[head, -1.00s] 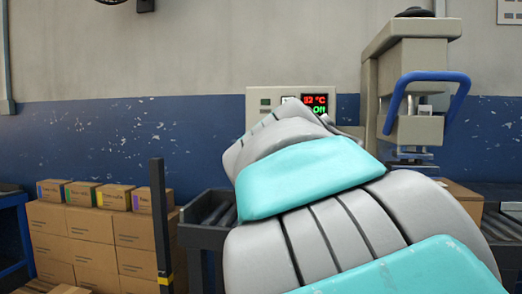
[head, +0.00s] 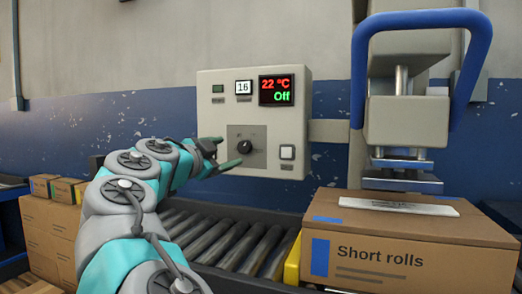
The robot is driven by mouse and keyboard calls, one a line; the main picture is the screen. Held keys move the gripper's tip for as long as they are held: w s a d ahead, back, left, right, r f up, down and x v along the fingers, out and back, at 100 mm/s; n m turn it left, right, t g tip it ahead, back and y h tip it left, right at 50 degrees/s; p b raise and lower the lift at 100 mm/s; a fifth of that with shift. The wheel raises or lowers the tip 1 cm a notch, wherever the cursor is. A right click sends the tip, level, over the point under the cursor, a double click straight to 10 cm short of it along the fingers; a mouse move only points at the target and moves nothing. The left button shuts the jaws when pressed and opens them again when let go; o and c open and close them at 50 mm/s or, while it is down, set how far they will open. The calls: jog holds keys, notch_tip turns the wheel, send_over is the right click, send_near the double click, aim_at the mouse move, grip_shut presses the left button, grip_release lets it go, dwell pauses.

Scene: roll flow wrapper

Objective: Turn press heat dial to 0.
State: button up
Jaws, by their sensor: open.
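A beige control box (head: 210,120) hangs on the wall in the middle of the head view. On its lower middle is a dark round dial (head: 245,147) on a grey plate with small markings. I cannot read the dial's setting. My gripper (head: 229,152) is open and empty at the box's left side, its two dark fingers pointing right toward the dial. The lower finger reaches over the plate's left edge. I cannot tell whether a finger touches the dial. A display (head: 277,90) at the top right of the box reads 22 °C and Off.
A white button (head: 287,152) sits right of the dial, and a counter (head: 243,87) reads 16. The press (head: 405,120) with its blue handle (head: 480,60) stands to the right. Below are a roller conveyor (head: 235,245) and a carton marked Short rolls (head: 420,245).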

aim_at(242, 147)
jog(key=shift+p+x, duration=0.75)
jog(key=shift+x, duration=3)
jog(key=shift+a, duration=0.1)
jog(key=shift+c, duration=0.4)
grip_shut()
